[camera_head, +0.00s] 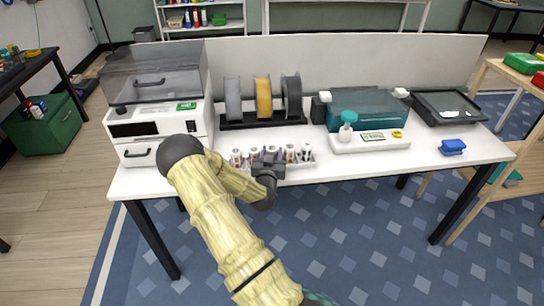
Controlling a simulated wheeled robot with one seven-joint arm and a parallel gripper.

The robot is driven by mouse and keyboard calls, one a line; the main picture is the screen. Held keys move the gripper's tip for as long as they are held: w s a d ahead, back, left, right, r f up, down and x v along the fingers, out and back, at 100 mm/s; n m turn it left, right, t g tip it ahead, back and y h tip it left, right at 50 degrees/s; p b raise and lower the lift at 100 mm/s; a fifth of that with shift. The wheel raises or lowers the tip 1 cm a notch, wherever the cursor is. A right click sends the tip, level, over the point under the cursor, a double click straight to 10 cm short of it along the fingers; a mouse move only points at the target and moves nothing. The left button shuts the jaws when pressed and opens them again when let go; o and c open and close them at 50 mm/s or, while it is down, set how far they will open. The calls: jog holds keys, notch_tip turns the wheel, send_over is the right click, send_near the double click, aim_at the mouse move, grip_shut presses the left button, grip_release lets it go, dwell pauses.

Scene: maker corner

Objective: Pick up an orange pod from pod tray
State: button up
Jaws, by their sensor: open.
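The pod tray (313,161) is a small white tray at the front edge of the white table, in the head view. It holds a row of small pods. A pod with orange-brown marks (237,157) stands at its left end, and a similar pod (254,154) is beside it. To the right are another pod (290,153) and a white pod with dark marks (306,153). Exact pod colours are hard to tell at this size. My gripper (268,157) is open over the middle of the tray and hides what is there. I cannot tell whether it touches a pod.
A white machine with a smoky lid (157,120) stands to the left. Behind the tray is a spool rack (262,118). To the right are a teal-lidded machine (367,115), a dark tray (448,106) and a blue object (453,147). The table's front right is mostly clear.

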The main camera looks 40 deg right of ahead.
aim_at(272, 148)
jog(key=shift+c, duration=0.4)
jog(key=c, duration=0.6)
jog(key=shift+o, duration=0.2)
jog(key=shift+r, duration=0.1)
notch_tip(272, 148, up, 10)
jog(key=shift+f+p, duration=0.1)
jog(key=shift+p, duration=0.25)
